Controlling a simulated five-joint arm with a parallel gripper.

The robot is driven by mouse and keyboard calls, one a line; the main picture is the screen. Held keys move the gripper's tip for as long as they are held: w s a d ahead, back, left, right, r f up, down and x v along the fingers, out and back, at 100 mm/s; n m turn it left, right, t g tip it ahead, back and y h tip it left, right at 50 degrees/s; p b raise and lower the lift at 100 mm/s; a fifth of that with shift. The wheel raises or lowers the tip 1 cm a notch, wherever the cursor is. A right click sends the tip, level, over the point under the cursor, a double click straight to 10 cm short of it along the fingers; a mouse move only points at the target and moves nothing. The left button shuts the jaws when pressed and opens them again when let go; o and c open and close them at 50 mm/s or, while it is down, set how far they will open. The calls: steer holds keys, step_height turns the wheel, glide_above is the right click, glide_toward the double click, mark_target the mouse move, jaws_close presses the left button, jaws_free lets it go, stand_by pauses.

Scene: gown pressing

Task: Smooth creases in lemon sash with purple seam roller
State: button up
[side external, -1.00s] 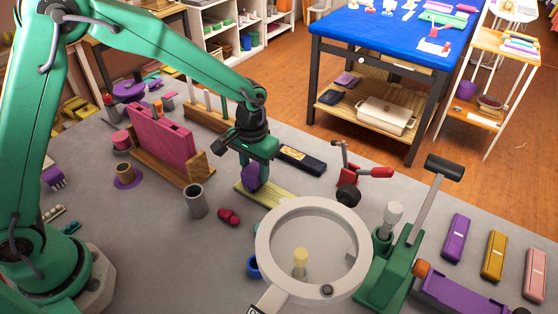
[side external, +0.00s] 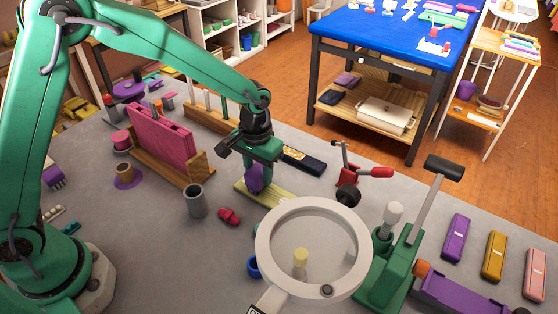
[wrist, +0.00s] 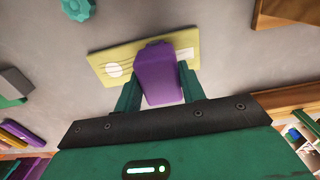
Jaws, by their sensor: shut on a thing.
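The lemon sash (side external: 278,199) lies flat on the grey table near its middle. In the wrist view the sash (wrist: 103,58) shows thin line marks, a white round patch at left and a pale strip at right. My gripper (side external: 254,172) is shut on the purple seam roller (side external: 254,183) and holds it upright over the sash. The roller (wrist: 157,75) is between both fingers in the wrist view and covers the sash's middle. It looks to be on or just above the cloth; I cannot tell if it touches.
A magnifier ring (side external: 262,240) stands in front of the sash. A grey cup (side external: 195,202) and a small red object (side external: 229,216) are to its left. A dark case (side external: 303,160) lies behind, a red clamp (side external: 350,175) at right. A rack with pink boards (side external: 160,135) is at left.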

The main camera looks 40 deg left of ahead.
steer(key=shift+d, duration=1.75)
steer(key=shift+d, duration=2.25)
steer(key=shift+d, duration=0.1)
steer(key=shift+d, duration=1.15)
steer(key=shift+a, duration=0.1)
steer(key=shift+a, duration=2.2)
